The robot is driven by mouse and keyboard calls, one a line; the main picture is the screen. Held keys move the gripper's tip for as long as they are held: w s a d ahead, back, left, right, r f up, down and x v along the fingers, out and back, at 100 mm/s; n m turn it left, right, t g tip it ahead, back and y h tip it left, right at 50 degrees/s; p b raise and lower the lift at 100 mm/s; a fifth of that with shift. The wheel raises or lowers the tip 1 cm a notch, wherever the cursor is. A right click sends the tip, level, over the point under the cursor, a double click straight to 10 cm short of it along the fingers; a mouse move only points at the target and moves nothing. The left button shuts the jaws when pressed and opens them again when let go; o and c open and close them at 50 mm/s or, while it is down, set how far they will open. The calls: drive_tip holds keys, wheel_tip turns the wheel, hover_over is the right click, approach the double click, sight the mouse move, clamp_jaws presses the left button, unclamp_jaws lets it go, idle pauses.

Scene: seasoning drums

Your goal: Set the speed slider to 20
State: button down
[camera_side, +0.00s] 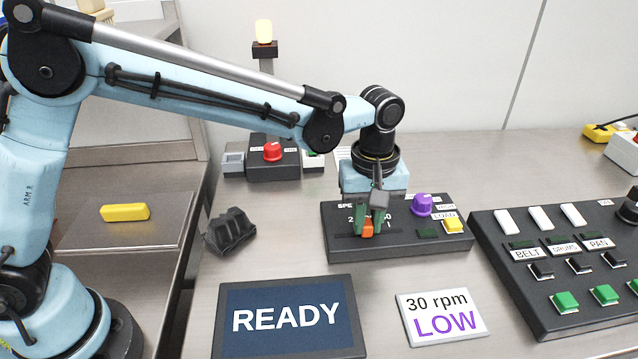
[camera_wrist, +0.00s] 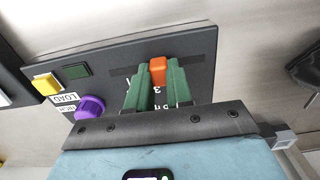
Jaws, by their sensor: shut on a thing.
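The orange speed slider knob (camera_side: 367,228) sits in a dark slot on the black control box (camera_side: 340,246), around the middle of its scale. My gripper (camera_side: 367,222) points down over the box, with its green fingers shut on the orange knob. In the wrist view the orange knob (camera_wrist: 158,70) shows between the two green fingertips (camera_wrist: 157,80). Most of the scale's numbers are hidden by the fingers, so I cannot read the exact setting. A white card (camera_side: 443,316) reads "30 rpm LOW".
A purple knob (camera_side: 422,205) and a yellow button (camera_side: 453,226) sit right of the slider. A screen (camera_side: 287,318) reads "READY". A large button panel (camera_side: 500,262) stands at right. A black lump (camera_side: 230,231) and a red-knobbed box (camera_side: 273,165) lie left and behind.

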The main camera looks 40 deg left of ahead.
drive_tip(key=shift+s+a, duration=0.5)
drive_tip(key=c, duration=1)
unclamp_jaws()
wheel_tip(320, 180, up, 12)
drive_tip(key=shift+r, duration=0.1)
